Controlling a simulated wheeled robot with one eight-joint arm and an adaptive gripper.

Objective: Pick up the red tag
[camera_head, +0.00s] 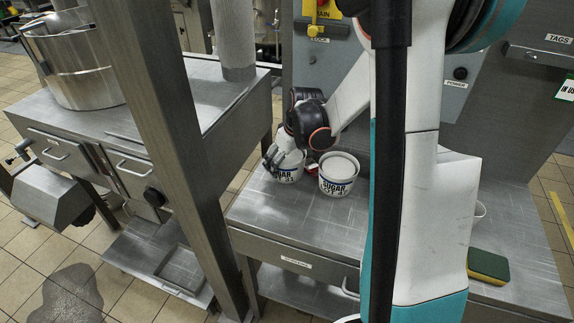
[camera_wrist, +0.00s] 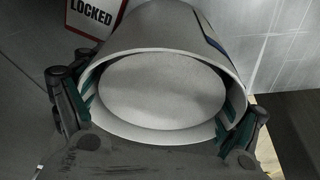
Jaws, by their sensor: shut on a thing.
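In the head view my gripper (camera_head: 285,152) is over that left sugar tub (camera_head: 287,174) at the bench's back.
A second sugar tub (camera_head: 336,186) stands close to the right of the held one. The metal bench (camera_head: 290,222) is clear in front. A green and yellow sponge (camera_head: 488,265) lies at right. A steel post (camera_head: 180,130) stands left of the bench.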

